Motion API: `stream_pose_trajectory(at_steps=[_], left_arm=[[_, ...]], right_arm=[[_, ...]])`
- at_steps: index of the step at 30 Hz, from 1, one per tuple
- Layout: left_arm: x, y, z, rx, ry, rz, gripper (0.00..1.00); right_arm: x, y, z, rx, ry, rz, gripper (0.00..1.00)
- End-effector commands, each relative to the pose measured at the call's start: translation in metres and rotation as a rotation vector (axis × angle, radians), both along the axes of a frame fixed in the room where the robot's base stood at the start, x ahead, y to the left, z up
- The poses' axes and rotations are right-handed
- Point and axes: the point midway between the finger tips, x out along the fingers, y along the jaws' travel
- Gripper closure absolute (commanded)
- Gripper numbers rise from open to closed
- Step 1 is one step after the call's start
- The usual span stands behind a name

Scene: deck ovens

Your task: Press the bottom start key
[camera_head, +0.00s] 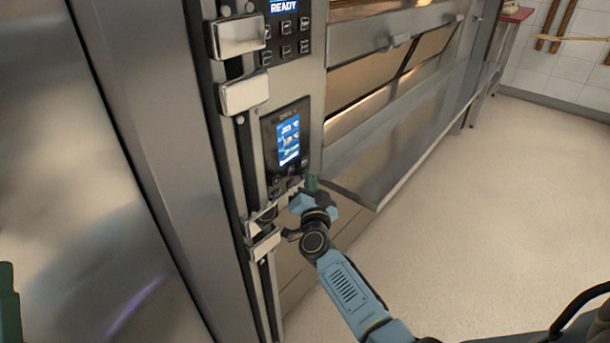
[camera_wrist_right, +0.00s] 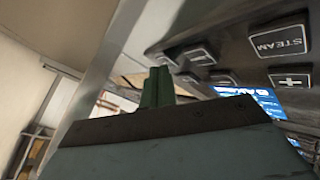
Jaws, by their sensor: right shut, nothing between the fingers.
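The lower control panel (camera_head: 268,135) has a lit blue screen (camera_head: 288,140) with small dark keys below it. My right gripper (camera_head: 312,183) is shut and empty, at the panel's lower right edge, close to the keys. In the right wrist view its green fingers (camera_wrist_right: 157,86) are together, their tips near a row of dark keys. I cannot read a start label; contact with a key cannot be told. A green part at the left edge looks like my left gripper (camera_head: 9,302); its jaws are not clear.
An upper panel (camera_head: 286,38) shows READY. Metal handles (camera_head: 244,92) stick out left of the panels. A steel shelf (camera_head: 400,140) juts out in front of the oven doors, right of my right gripper. The floor (camera_head: 480,210) to the right is clear.

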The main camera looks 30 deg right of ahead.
Motion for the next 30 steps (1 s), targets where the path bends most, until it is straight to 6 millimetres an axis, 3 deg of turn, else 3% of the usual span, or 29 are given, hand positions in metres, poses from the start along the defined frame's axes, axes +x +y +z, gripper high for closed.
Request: stream_pose_trajectory(at_steps=[30], left_arm=[[0.0,0.0,0.012,0.0,0.0,0.0,1.0]], right_arm=[[-0.017,-0.007,0.0,-0.001,0.001,0.0,1.0]])
